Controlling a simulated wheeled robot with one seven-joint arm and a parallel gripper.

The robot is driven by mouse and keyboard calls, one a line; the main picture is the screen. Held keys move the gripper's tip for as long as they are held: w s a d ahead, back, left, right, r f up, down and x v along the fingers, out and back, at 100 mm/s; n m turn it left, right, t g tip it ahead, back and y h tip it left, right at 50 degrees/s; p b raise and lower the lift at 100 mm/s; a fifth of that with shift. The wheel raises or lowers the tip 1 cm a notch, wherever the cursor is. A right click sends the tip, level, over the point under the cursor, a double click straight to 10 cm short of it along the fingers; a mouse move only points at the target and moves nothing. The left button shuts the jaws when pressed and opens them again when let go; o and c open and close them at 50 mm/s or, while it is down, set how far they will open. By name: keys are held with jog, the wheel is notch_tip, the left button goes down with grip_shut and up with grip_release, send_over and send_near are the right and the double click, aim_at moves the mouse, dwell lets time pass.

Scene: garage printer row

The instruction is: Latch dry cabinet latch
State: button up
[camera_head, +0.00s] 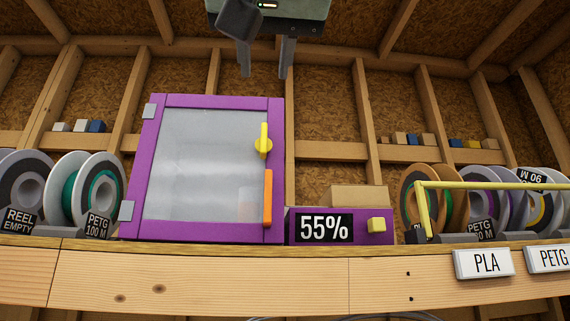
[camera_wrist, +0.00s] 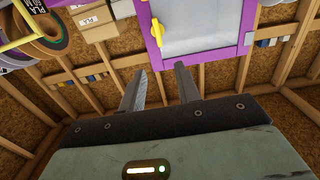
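The dry cabinet (camera_head: 205,165) is a purple box with a translucent door, on the wooden shelf left of centre in the head view. Its door looks closed. The yellow latch (camera_head: 263,145) is on the door's right side and stands upright, above an orange handle (camera_head: 268,198). In the wrist view, the latch (camera_wrist: 157,32) shows on the cabinet frame, beyond the fingertips. My gripper (camera_head: 265,72) hangs above the cabinet in the head view, apart from it. In the wrist view, the two fingers (camera_wrist: 160,80) are spread, with nothing between them.
A purple box reading 55% (camera_head: 325,227) with a yellow knob stands right of the cabinet, a cardboard box (camera_head: 359,197) behind it. Filament spools (camera_head: 97,190) flank both sides. A yellow rail (camera_head: 490,185) stands at the right. The air before the cabinet is clear.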

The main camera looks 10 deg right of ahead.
aim_at(264, 129)
jog(key=w+p, duration=0.1)
jog(key=w, duration=0.4)
jog(key=w+p, duration=0.2)
jog(key=w, duration=0.4)
jog(key=w+d+p, duration=0.1)
jog(key=w+p, duration=0.1)
jog(key=w, duration=0.4)
jog(key=shift+w+r, duration=0.15)
jog(key=shift+w, duration=0.05)
jog(key=shift+a, duration=0.1)
grip_shut()
